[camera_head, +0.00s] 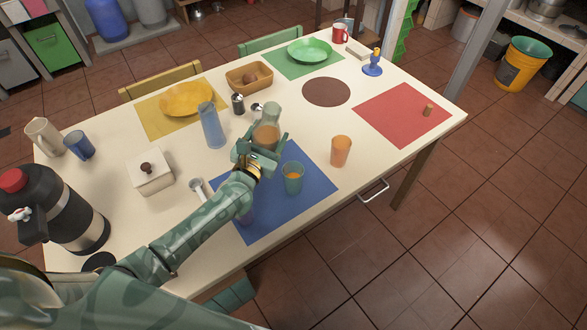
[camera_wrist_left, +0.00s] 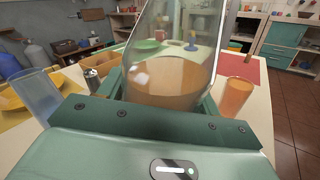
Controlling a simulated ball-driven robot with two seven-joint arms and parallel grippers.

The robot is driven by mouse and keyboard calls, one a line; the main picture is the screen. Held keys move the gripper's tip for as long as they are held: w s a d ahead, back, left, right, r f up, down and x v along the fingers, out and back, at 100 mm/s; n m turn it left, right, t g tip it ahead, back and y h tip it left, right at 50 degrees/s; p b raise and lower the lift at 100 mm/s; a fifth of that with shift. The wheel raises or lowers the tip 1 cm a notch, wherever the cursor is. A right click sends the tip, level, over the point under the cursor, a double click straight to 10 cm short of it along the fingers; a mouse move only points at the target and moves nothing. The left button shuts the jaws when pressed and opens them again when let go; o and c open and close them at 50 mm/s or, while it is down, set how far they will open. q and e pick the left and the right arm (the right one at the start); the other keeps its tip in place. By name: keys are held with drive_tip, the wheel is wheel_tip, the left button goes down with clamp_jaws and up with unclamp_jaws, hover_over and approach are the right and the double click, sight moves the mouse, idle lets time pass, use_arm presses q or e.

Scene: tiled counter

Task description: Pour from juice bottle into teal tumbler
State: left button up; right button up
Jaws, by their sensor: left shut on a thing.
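My left gripper (camera_head: 256,143) is shut around the clear glass juice bottle (camera_head: 267,133), which holds orange-brown juice in its lower part. In the left wrist view the bottle (camera_wrist_left: 172,75) stands between the fingers (camera_wrist_left: 165,105), roughly upright or slightly tilted. The bottle is apart from the tumbler. My right gripper is not in view.
An orange tumbler (camera_head: 341,151) stands right of the blue mat. A tall blue glass (camera_head: 211,126), black-topped shaker (camera_head: 238,104) and white box (camera_head: 151,173) stand left. A cork (camera_head: 428,110) is on the red mat (camera_head: 395,117). A large flask (camera_head: 58,212) stands front left.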

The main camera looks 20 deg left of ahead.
use_arm(q)
drive_tip(key=n, duration=0.1)
drive_tip(key=a+n, duration=0.1)
drive_tip(key=a+f+n+b, duration=0.1)
drive_tip(key=shift+w+a, duration=0.15)
drive_tip(key=shift+w, duration=0.1)
drive_tip(key=shift+r, duration=0.3)
wheel_tip(320, 180, up, 5)
drive_tip(key=p, duration=0.4)
drive_tip(key=shift+p, duration=0.4)
drive_tip(key=shift+f, duration=0.1)
